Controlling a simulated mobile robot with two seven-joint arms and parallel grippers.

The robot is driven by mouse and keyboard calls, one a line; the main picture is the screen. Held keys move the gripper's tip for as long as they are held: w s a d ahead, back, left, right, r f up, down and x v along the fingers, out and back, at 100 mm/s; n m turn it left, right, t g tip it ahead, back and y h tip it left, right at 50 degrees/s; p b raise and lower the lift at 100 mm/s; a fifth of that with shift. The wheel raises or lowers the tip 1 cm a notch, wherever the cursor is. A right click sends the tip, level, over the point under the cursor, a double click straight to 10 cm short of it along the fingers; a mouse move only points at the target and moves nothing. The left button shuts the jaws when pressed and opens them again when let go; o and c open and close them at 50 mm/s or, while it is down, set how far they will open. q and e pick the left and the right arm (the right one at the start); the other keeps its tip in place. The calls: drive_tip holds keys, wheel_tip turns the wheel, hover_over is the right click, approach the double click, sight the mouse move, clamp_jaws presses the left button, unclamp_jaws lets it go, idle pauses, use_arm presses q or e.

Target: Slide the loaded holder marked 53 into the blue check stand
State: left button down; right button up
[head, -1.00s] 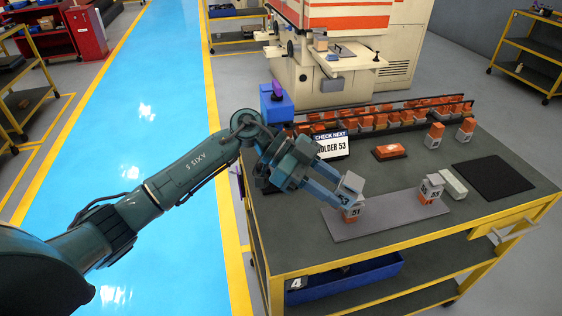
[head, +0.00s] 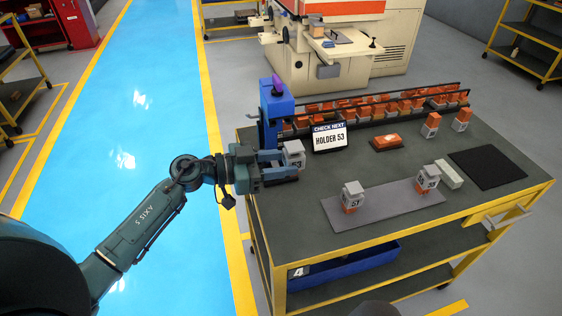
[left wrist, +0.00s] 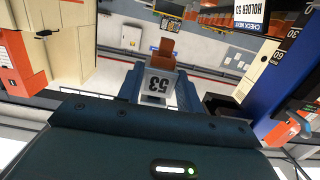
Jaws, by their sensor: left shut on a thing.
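My left gripper (head: 287,163) is shut on the grey holder marked 53 (head: 294,149), close in front of the blue check stand (head: 276,108) at the table's left end. In the left wrist view, the holder (left wrist: 157,83) sits between the two blue fingers, its number upside down. An orange electrode (left wrist: 167,48) shows beyond it. The blue stand (left wrist: 285,68) is at the right of that view, apart from the holder there. I cannot tell whether the holder touches the stand's base, which the gripper partly hides. My right gripper is not in view.
A sign reading CHECK NEXT HOLDER 53 (head: 329,138) stands just right of the holder. Holder 51 (head: 352,194) and another holder (head: 427,177) stand on a grey mat (head: 385,203). A black rack of orange electrodes (head: 385,105) runs along the back. A black pad (head: 488,168) lies right.

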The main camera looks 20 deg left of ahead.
use_arm(q)
drive_tip(key=w+a, duration=0.1)
drive_tip(key=w, duration=0.1)
drive_tip(key=w+a+b, duration=0.1)
drive_tip(key=w+a, duration=0.1)
drive_tip(key=shift+w+a+r, duration=0.15)
drive_tip(key=shift+w, duration=0.2)
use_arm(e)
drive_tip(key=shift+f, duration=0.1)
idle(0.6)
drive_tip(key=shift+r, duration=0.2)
use_arm(q)
drive_tip(key=shift+r+p, duration=0.1)
drive_tip(key=shift+p, duration=0.4)
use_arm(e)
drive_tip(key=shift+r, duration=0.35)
